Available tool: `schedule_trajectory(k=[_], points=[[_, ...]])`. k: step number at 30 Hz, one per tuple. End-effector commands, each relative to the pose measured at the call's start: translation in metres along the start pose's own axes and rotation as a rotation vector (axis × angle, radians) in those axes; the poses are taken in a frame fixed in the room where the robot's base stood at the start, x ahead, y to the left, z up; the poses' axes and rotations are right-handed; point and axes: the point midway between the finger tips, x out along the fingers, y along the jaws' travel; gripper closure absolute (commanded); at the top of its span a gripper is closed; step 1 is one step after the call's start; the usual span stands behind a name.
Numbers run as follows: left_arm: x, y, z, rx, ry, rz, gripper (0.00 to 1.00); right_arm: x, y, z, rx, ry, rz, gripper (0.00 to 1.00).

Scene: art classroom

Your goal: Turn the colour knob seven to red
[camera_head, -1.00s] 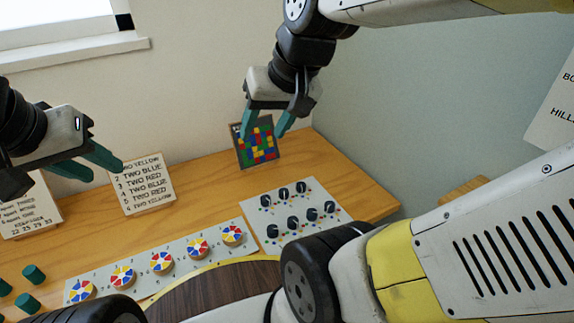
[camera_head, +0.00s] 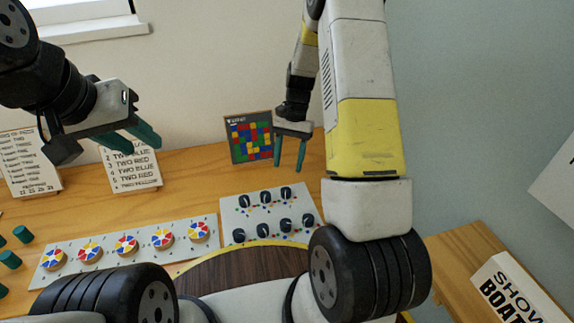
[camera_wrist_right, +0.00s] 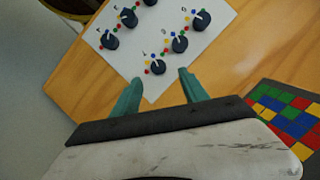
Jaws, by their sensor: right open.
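A white panel (camera_head: 264,209) lies on the table with dark round knobs in two rows, three behind and four in front, with coloured dots around them. The knob numbers are too small to read; the front row's right-end knob (camera_head: 307,219), possibly knob seven, also shows in the right wrist view (camera_wrist_right: 110,41). My right gripper (camera_head: 289,165) is open and empty, above the table just behind the panel, fingers pointing down. In the wrist view its fingertips (camera_wrist_right: 160,76) are near the back row's end knob (camera_wrist_right: 158,66), apart from it. My left gripper (camera_head: 143,150) is open and empty at the left.
A strip of colour-wheel dials (camera_head: 126,245) lies left of the panel. Two text cards stand at the left, with green cylinders (camera_head: 10,259) in front. A lettered box (camera_head: 510,290) sits at the right.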

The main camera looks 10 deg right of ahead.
Motion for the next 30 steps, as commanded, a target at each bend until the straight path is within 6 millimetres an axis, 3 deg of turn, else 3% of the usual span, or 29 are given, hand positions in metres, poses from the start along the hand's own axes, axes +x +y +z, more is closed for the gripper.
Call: schedule_trajectory(k=[18, 30], points=[[0.000, 0.000, 0.000, 0.000, 0.000, 0.000, 0.64, 0.080, 0.002, -0.004, 0.017, -0.019, 0.012, 0.48], [0.000, 0.000, 0.000, 0.000, 0.000, 0.000, 0.64, 0.088, 0.001, -0.004, 0.016, -0.017, 0.011, 0.48]])
